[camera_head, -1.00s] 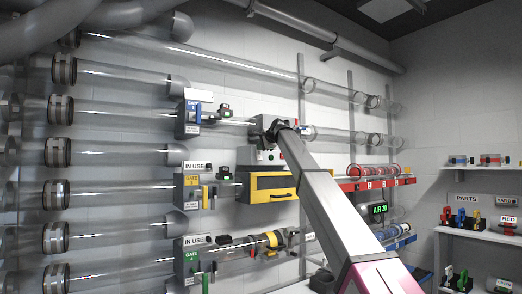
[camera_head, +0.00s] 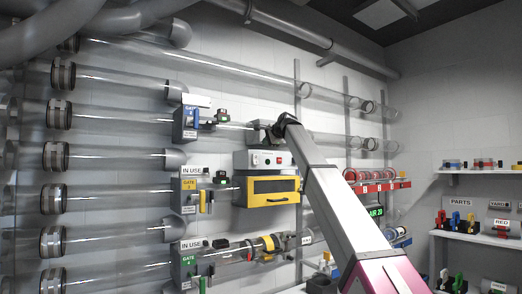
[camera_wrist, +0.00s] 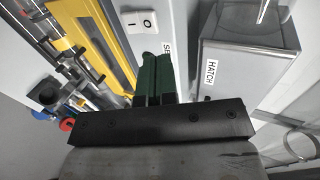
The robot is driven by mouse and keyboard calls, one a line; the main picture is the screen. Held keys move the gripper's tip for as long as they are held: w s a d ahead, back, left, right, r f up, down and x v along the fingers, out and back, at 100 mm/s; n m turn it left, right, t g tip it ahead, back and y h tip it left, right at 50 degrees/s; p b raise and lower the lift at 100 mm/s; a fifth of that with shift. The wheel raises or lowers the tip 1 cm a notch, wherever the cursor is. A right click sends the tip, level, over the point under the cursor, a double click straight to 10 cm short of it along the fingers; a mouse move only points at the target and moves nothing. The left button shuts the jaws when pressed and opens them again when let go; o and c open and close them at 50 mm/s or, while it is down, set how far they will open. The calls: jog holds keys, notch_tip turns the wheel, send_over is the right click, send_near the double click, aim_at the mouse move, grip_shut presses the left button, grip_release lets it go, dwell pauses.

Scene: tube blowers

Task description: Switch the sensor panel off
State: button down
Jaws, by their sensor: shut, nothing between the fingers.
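The sensor panel is the pale box (camera_head: 262,160) above the yellow-fronted unit in the head view, with small dark and red parts on its face. In the wrist view a white rocker switch (camera_wrist: 139,21) marked with a bar and a circle shows beyond my fingertips. A partly covered label starting "SE" (camera_wrist: 166,47) is beside it. My gripper (camera_wrist: 157,58) is shut and empty, its green fingers side by side, their tips just below the switch in the picture. I cannot tell whether they touch the panel. In the head view my wrist hides the fingers.
The yellow-fronted unit (camera_head: 272,191) is below the panel; its yellow edge (camera_wrist: 85,35) runs left of my fingers. A grey box labelled HATCH (camera_wrist: 245,65) is close on the right. Glass tubes (camera_head: 115,120) and gates line the wall. Parts shelves (camera_head: 480,237) stand at right.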

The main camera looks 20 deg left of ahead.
jog(key=shift+a+r+v, duration=0.1)
jog(key=shift+r+v, duration=0.1)
jog(key=shift+v, duration=0.65)
jog(key=shift+a+r+v, duration=0.1)
jog(key=shift+r+v, duration=0.1)
jog(key=shift+v, duration=0.7)
jog(key=shift+r+v, duration=0.15)
jog(key=shift+v, duration=0.7)
jog(key=shift+w, duration=0.15)
